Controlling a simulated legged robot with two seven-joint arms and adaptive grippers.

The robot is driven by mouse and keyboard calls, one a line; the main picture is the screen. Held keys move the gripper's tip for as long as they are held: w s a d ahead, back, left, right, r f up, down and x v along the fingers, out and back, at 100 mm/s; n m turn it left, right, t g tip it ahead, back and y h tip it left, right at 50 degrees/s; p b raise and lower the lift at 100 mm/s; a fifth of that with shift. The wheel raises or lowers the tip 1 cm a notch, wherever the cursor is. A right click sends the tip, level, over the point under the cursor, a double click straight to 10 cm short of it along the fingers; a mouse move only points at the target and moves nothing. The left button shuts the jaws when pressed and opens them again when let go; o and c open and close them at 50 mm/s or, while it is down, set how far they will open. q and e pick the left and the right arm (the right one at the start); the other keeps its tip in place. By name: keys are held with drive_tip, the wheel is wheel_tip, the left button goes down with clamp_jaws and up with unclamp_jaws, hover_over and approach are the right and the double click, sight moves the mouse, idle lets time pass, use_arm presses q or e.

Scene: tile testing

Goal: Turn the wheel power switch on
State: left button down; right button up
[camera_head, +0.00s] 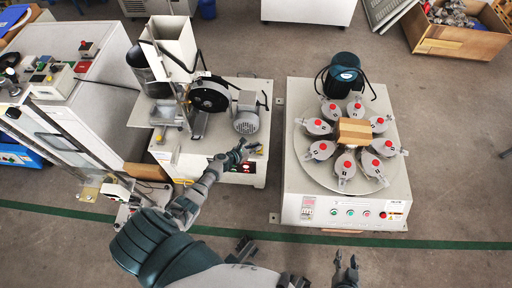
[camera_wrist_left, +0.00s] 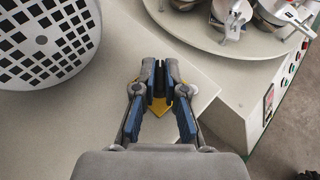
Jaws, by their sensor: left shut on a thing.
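The wheel machine (camera_head: 178,155) stands left of centre in the head view, with a black wheel (camera_head: 209,93) and a grey motor (camera_head: 246,118) on top. My left gripper (camera_head: 246,150) is at the front right edge of this machine. In the left wrist view its fingers (camera_wrist_left: 160,92) are closed around a small dark part. A yellow plate (camera_wrist_left: 160,109) shows between the fingers, at the wheel power switch. The fingers hide most of the switch, so its position cannot be read. My right gripper (camera_head: 346,262) is at the bottom of the head view, empty, with its fingers apart.
A second machine (camera_head: 290,190) with a round turntable and several red-topped pots stands to the right. A control cabinet (camera_head: 85,110) is on the left. Bare floor (camera_head: 440,160) lies at the right, and a green line crosses the floor in front.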

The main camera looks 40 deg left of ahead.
use_arm(q)
drive_tip(key=shift+s+f, duration=0.1)
drive_tip(key=shift+f, duration=0.1)
drive_tip(key=c, duration=1.2)
unclamp_jaws()
drive_tip(key=shift+c, duration=0.2)
drive_tip(key=shift+r, duration=0.1)
drive_tip(key=v, duration=1.1)
drive_tip(key=shift+s+a, duration=0.2)
drive_tip(key=shift+s, duration=0.15)
